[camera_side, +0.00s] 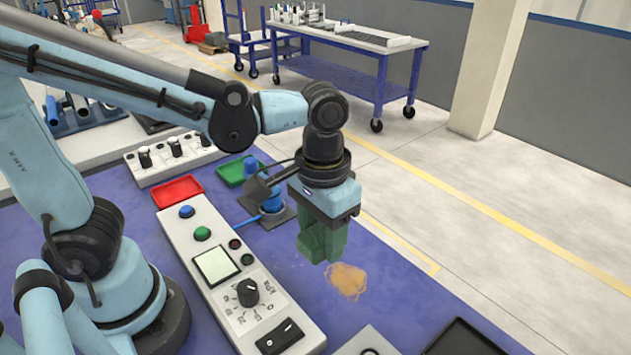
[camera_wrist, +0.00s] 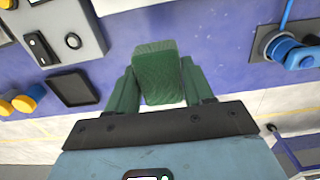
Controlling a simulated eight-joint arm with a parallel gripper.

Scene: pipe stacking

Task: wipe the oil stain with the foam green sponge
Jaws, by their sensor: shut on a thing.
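The oil stain (camera_side: 347,280) is a brownish-orange smear on the purple-blue table top (camera_side: 400,308). My gripper (camera_side: 322,248) points down just left of and behind the stain in the side view, close to the table. Its dark green fingers are shut on the green sponge (camera_wrist: 157,72), which shows as a textured block between them in the wrist view. In the side view the sponge and fingers blend together, so I cannot tell whether the sponge touches the table. The stain is not visible in the wrist view, where the sponge and gripper cover the middle.
A long white control panel (camera_side: 222,272) with buttons and a knob lies left of the gripper. A blue valve fitting (camera_side: 271,200) stands behind it. A red tray (camera_side: 178,191) and a green tray (camera_side: 231,174) lie farther back. A black tray (camera_side: 470,340) sits at the front right.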

